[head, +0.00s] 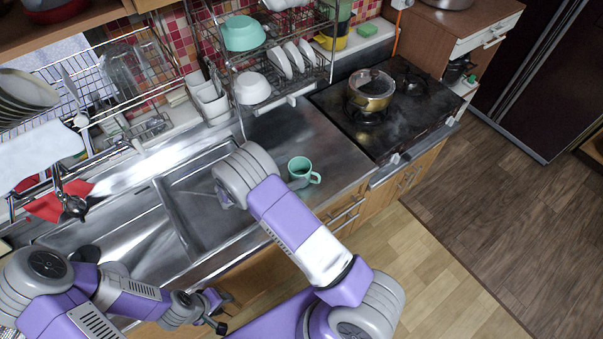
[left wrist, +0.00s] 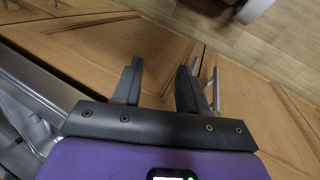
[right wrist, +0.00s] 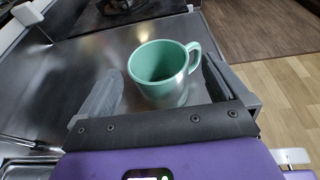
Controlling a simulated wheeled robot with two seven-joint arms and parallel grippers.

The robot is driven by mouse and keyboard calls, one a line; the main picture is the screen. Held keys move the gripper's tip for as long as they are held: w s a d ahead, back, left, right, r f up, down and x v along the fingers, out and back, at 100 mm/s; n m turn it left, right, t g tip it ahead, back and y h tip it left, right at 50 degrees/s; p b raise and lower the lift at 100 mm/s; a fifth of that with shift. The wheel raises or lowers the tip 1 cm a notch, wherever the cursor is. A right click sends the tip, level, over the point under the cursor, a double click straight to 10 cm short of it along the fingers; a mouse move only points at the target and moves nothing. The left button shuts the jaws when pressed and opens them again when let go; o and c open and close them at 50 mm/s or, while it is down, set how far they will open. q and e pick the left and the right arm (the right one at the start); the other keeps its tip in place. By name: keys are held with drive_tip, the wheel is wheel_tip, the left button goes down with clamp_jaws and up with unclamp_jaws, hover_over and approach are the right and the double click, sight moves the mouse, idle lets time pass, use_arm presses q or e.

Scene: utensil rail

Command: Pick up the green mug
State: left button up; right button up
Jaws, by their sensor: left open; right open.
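The green mug (head: 301,170) stands upright on the steel counter to the right of the sink, its handle toward the right. In the right wrist view the mug (right wrist: 163,75) is close up, between and just beyond the fingers of my right gripper (right wrist: 170,88). That gripper is open, one finger on each side of the mug, with the handle near the right finger. In the head view my right arm hides most of its gripper. My left gripper (left wrist: 158,85) is open and empty in front of the wooden cabinet doors; it also shows low in the head view (head: 219,312).
The sink (head: 110,235) lies left of the mug. A stove (head: 385,110) with a lidded pot (head: 370,92) stands to the right. A wire dish rack (head: 300,82) with bowls and plates hangs behind. The counter around the mug is mostly clear.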

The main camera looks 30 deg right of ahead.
sight(308, 164)
drive_tip(key=x, duration=0.3)
drive_tip(key=shift+w+f, duration=0.1)
drive_tip(key=shift+w, duration=0.05)
drive_tip(key=shift+c, duration=0.5)
drive_tip(key=c, duration=1.1)
